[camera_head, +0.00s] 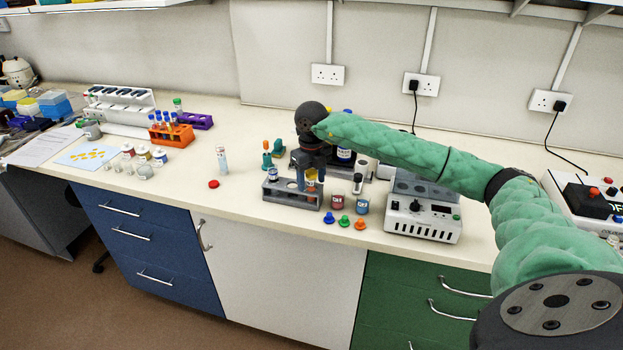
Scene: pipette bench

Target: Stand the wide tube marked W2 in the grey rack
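The grey rack (283,197) stands in the middle of the bench. A tube with a white and blue label (272,174) stands at its left end. My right gripper (311,184) points down over the rack's right part. A tube with an orange-yellow label (311,175) shows between its fingers, low at the rack. I cannot tell whether the fingers press on it. Another tube with a pale label (222,160) stands upright on the bench to the left. The W2 mark is too small to read on any tube. My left gripper is out of view.
A red cap (213,184) lies left of the rack. Small jars (362,205) and coloured caps (344,221) sit right of it, before a white device (423,222). An orange rack (171,134) with tubes stands left. The bench between the orange and grey racks is mostly clear.

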